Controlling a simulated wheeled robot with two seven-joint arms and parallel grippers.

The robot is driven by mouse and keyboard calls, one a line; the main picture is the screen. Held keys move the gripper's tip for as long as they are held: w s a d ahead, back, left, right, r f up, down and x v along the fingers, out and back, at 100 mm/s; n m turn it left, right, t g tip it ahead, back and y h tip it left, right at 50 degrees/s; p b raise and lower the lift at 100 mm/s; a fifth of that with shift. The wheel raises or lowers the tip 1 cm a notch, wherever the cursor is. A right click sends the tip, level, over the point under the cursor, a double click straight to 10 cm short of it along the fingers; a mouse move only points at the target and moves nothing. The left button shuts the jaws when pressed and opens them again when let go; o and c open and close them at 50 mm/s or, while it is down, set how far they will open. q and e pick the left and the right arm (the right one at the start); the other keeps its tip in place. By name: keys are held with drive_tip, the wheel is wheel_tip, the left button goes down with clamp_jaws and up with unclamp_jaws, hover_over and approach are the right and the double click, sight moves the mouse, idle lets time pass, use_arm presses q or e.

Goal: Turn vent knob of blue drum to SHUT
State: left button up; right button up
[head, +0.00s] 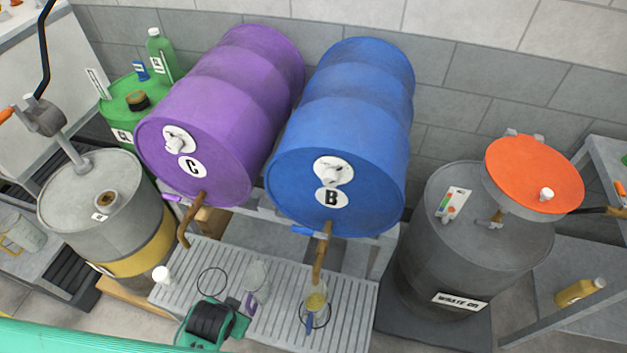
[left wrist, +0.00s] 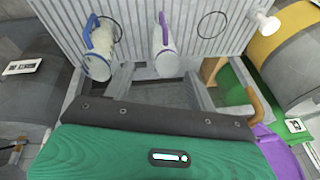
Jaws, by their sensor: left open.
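The blue drum (head: 340,110) lies on its side on a stand, its lettered B face toward me. The vent knob (head: 333,170) is a pale knob on a white round plate above the B label; its markings are too small to read. My left gripper (head: 213,318) is at the bottom of the head view, apart from the drum, below and left of the knob. Its jaws are open and hold nothing visible. In the left wrist view, my green and black gripper housing fills the bottom; the blue drum does not show there. My right gripper is not in view.
A purple drum (head: 215,110) marked C lies to the left. A brass tap (head: 321,255) juts below the blue drum's face. Jugs stand on the slatted grating (head: 275,330). The waste oil drum (head: 425,255) with an orange funnel (head: 525,170) stands at right.

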use_arm(q)
drive_tip(key=w+d+r+m+t+y, duration=0.1)
drive_tip(key=w+r+m+t, duration=0.3)
drive_tip(key=r, duration=0.5)
drive_tip(key=m+t+h, duration=0.5)
drive_tip(key=m+t, duration=0.5)
drive_tip(key=m, duration=2)
approach(330, 182)
drive_tip(key=w+p, duration=0.1)
drive_tip(key=w, duration=0.1)
drive_tip(key=w+d+p, duration=0.1)
drive_tip(key=w+p, duration=0.1)
drive_tip(key=w, duration=0.1)
drive_tip(key=w+p, duration=0.1)
drive_tip(key=w, duration=0.2)
drive_tip(key=shift+w+d+r, duration=0.2)
drive_tip(key=shift+w+d, duration=0.05)
drive_tip(key=shift+d, duration=0.05)
drive_tip(key=shift+w+d+f, duration=0.1)
drive_tip(key=shift+w+d, duration=0.05)
drive_tip(key=shift+w, duration=0.35)
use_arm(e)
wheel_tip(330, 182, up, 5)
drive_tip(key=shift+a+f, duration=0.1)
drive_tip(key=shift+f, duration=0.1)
use_arm(q)
drive_tip(key=c, duration=1)
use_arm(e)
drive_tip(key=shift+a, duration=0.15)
